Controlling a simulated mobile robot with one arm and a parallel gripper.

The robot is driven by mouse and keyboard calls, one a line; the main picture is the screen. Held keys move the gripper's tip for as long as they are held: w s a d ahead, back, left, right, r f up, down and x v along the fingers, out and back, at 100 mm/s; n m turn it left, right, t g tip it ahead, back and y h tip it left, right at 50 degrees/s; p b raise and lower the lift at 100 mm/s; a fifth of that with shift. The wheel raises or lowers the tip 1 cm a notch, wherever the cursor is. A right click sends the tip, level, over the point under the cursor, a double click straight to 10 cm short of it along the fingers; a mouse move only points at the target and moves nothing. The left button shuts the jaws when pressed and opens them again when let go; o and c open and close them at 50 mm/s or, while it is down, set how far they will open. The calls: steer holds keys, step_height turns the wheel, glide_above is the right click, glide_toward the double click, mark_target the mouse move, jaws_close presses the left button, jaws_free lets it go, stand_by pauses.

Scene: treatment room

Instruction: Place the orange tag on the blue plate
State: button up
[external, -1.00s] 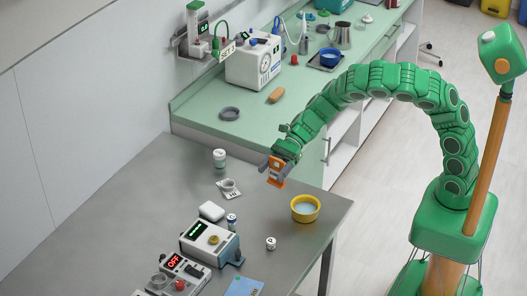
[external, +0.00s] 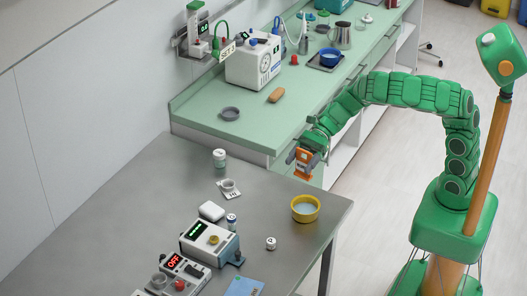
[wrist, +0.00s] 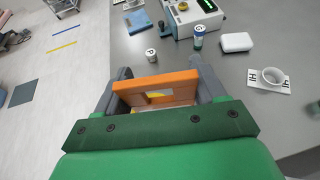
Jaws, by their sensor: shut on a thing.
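My gripper (external: 304,160) is shut on the orange tag (external: 302,168), holding it in the air near the far right edge of the grey table. In the wrist view, the orange tag (wrist: 130,85) lies across between the two grey fingers of my gripper (wrist: 158,74), with a window in its middle. A flat blue piece (external: 243,287) with pale marks lies at the bottom of the external view, partly cut off. It may be the blue plate.
A yellow bowl (external: 305,209) stands on the grey table (external: 140,200) near its right edge. A small white jar (external: 271,243), a white-blue device (external: 209,243), a white box (external: 211,211) and a small cup (external: 229,186) stand nearby. The green counter (external: 210,95) is behind.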

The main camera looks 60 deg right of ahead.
steer(key=s+a+n+g, duration=0.1)
steer(key=s+a, duration=0.3)
steer(key=a, duration=0.8)
steer(key=s+a+r, duration=0.1)
steer(key=s+a, duration=0.3)
steer(key=a, duration=0.7)
steer(key=s+a+n+g, duration=0.1)
steer(key=s+a, duration=0.3)
steer(key=a, duration=0.8)
glide_above(242, 294)
steer(key=a, duration=0.1)
steer(key=shift+a+f, duration=0.15)
steer(key=shift+f, duration=6.2)
steer(key=o, duration=1)
steer(key=shift+f, duration=0.1)
